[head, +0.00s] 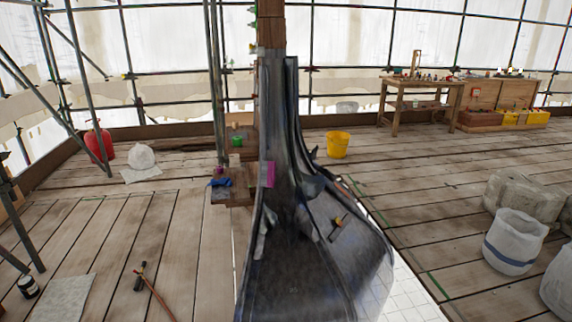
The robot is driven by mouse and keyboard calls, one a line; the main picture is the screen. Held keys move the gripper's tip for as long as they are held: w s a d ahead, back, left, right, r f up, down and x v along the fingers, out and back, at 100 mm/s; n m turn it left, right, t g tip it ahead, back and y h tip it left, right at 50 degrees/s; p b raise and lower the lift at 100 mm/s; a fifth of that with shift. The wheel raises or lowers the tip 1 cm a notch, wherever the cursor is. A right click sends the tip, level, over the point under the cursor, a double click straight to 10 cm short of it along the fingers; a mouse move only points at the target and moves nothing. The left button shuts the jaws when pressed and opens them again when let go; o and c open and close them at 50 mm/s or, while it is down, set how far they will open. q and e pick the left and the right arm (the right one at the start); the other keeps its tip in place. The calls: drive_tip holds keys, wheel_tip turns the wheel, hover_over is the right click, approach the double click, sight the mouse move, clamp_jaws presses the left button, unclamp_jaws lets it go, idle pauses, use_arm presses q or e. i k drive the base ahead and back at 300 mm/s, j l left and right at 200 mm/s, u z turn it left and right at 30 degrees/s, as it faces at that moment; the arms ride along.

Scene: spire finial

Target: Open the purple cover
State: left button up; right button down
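A purple cover (267,174) shows as a small upright magenta rectangle against the left side of the dark, flared spire (300,262). It looks flat and closed, but it is too small to tell any hinge or handle. Neither of my grippers shows in the head view, so nothing of mine is seen near the cover.
A wooden ledge (232,197) with a blue cloth (221,182) juts out left of the spire. A yellow bucket (338,144) stands behind it, and pale sacks (515,241) stand at right. A hammer-like tool (140,277) lies on the left planks, which are mostly clear.

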sight(267, 168)
drive_tip(key=i+l+u, duration=0.2)
drive_tip(key=i+l, duration=0.25)
drive_tip(key=i+l+u, duration=0.2)
drive_tip(key=i+l, duration=0.25)
drive_tip(key=l, duration=0.25)
drive_tip(key=i+l+z, duration=0.1)
drive_tip(key=i+z, duration=0.25)
drive_tip(key=i, duration=0.3)
drive_tip(key=i+j+z, duration=0.1)
drive_tip(key=i+z, duration=0.25)
drive_tip(key=i, duration=0.35)
